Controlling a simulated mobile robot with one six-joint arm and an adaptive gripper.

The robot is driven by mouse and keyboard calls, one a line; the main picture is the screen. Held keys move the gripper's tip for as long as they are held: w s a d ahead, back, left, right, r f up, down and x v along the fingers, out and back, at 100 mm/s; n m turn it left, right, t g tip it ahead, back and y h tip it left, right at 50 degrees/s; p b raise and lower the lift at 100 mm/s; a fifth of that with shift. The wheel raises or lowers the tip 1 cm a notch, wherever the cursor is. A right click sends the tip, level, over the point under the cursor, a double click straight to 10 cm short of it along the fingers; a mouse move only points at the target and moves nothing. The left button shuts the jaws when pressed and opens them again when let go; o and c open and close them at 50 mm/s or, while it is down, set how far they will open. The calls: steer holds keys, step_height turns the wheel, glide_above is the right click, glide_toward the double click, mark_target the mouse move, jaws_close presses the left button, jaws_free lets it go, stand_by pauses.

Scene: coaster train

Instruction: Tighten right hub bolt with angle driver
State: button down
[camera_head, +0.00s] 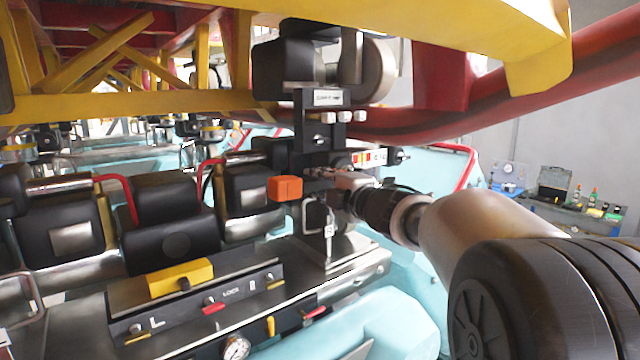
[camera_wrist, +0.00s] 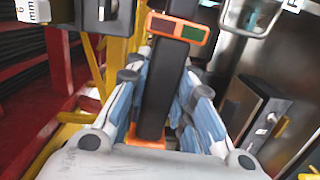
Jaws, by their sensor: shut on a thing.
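My gripper (camera_head: 340,192) is at the end of my arm, which reaches in from the lower right. It is shut on the dark bar of a tool with orange parts, which looks like the angle driver (camera_wrist: 163,80). In the wrist view the bar runs between both fingers, with an orange panel bearing a red and a green patch. In the head view an orange block (camera_head: 285,188) shows left of the gripper. Above stands a black bracket (camera_head: 318,125) with several pale bolt heads (camera_head: 344,116) below a wheel (camera_head: 376,70). I cannot tell which is the right hub bolt, or whether the driver touches it.
A yellow beam (camera_head: 440,22) and a red rail (camera_head: 500,110) run overhead. A panel with levers (camera_head: 215,300) and a gauge (camera_head: 237,347) lies in front. A workbench (camera_head: 560,215) stands at the far right.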

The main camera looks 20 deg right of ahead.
steer(key=shift+w+a+r, duration=0.2)
steer(key=shift+w+r, duration=0.05)
steer(key=shift+r, duration=0.05)
stand_by(1.3)
steer(key=shift+s+d, duration=0.1)
